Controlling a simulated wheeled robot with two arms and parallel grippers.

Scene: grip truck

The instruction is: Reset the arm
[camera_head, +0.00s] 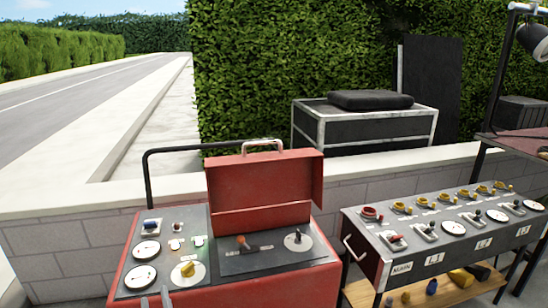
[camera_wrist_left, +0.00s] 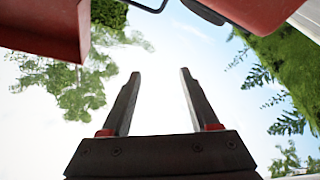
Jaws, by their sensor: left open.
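My left gripper (camera_head: 155,301) shows only as two grey fingertips at the bottom edge of the head view, in front of the red control console (camera_head: 170,300). In the left wrist view the left gripper (camera_wrist_left: 157,73) has its two dark fingers apart, with nothing between them. They point up against pale sky and leaves. Red parts (camera_wrist_left: 45,35) show at the top of that view. My right gripper is not in view.
The console carries dials, a yellow knob (camera_head: 188,269) and an open red lid (camera_head: 262,190). A grey panel (camera_head: 452,228) with several yellow handles stands to the right. Behind are a low wall (camera_head: 60,245), a black case (camera_head: 365,125) and a hedge (camera_head: 280,70).

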